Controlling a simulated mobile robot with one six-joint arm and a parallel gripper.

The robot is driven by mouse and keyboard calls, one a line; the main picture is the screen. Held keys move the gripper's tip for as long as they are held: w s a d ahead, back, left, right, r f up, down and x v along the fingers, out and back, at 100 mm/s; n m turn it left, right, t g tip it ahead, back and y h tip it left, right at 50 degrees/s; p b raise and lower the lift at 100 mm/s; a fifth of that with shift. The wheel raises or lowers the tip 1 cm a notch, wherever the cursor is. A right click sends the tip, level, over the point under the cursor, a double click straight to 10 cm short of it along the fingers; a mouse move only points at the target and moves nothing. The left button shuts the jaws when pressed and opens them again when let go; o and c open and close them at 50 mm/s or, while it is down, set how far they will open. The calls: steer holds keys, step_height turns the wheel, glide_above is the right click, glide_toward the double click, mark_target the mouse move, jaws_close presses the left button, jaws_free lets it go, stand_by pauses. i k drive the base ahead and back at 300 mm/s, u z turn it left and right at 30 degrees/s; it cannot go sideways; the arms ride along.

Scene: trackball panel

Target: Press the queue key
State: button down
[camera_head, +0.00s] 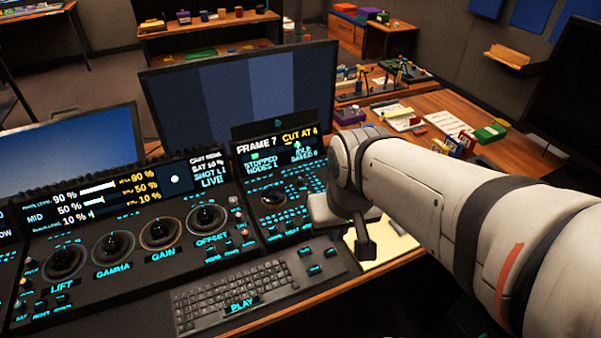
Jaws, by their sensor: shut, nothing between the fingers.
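The panel (274,220) at the right end of the console has rows of small cyan-lit keys and a dark trackball (272,199). Its labels are too small to read, so I cannot tell which key is the queue key. The panel's display (276,156) reads "FRAME 7", "CUT AT 6", "STOPPED" and "SAVED 0". My gripper (365,252) is shut and empty, pointing down just right of this panel, apart from the keys as far as I can see. My wrist and arm come in from the right and hide the panel's right edge.
A keyboard (232,292) with a lit "PLAY" key lies in front. Left of the panel are several ring dials (160,234) under a display strip. A large monitor (245,88) stands behind. A wooden desk (445,103) with small boxes is at the right.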

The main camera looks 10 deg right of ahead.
mark_target(329, 253)
steer(key=u, duration=0.15)
steer(key=k, duration=0.45)
steer(key=z, duration=0.2)
steer(key=i, duration=0.5)
steer(key=z, duration=0.3)
steer(key=k, duration=0.6)
steer(key=z, duration=0.4)
